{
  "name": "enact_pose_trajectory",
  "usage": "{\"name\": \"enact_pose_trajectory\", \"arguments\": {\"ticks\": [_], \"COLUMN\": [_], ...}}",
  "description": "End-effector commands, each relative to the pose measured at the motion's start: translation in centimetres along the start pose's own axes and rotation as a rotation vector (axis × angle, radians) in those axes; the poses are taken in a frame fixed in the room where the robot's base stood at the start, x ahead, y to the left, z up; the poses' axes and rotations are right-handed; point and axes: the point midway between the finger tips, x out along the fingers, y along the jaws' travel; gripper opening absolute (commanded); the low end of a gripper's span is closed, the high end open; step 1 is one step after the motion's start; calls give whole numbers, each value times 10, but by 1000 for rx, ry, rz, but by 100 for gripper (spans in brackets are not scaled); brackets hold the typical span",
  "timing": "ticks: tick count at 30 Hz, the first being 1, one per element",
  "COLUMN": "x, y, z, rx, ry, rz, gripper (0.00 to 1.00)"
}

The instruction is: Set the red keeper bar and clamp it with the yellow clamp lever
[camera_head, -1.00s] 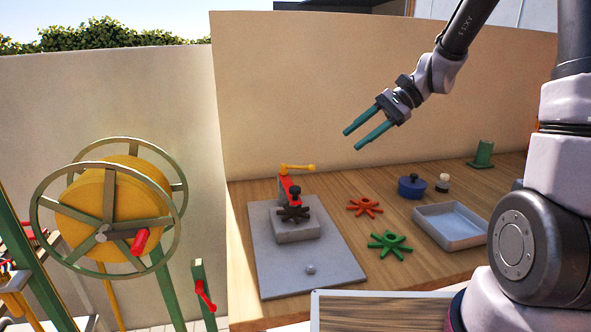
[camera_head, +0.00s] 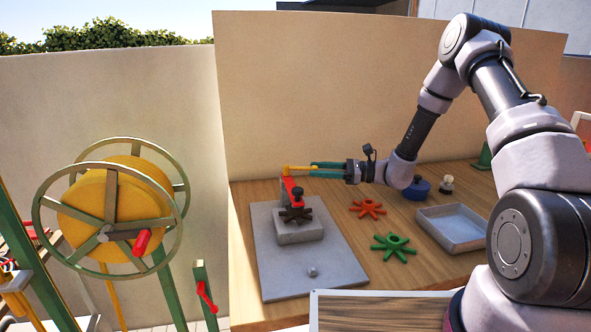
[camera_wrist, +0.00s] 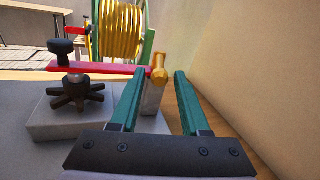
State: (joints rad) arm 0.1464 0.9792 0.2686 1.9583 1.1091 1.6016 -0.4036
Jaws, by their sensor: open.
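The red keeper bar (camera_head: 290,188) lies across the top of the fixture, over a dark star-shaped part (camera_head: 295,215). In the wrist view the red bar (camera_wrist: 105,68) runs level from the black knob (camera_wrist: 61,50) to the post. The yellow clamp lever (camera_head: 298,169) sticks out to the right at the top of the post. In the wrist view its yellow end (camera_wrist: 158,68) points toward me. My gripper (camera_head: 312,169) is open, with its green fingers level at the lever. In the wrist view the lever end shows between and beyond the fingertips (camera_wrist: 160,75).
The fixture stands on a grey plate (camera_head: 300,255). Red (camera_head: 367,208) and green (camera_head: 391,245) star parts, a blue pot (camera_head: 418,190) and a grey tray (camera_head: 452,230) lie to the right. A wall (camera_head: 300,100) rises close behind my gripper.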

Motion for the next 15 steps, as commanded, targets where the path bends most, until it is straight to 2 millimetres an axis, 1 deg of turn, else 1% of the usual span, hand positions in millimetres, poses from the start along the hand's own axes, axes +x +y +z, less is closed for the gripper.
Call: {"name": "enact_pose_trajectory", "arguments": {"ticks": [1,6,9,12,15], "x": [12,43,58,67,72], "y": [1,1,1,0,1], "z": [0,0,0,0,0], "rx": [-1,-1,-2,-1,-1], "ry": [-1,0,0,0,1], "rz": [4,5,4,2,2], "gripper": [46,46,46,46,46]}}
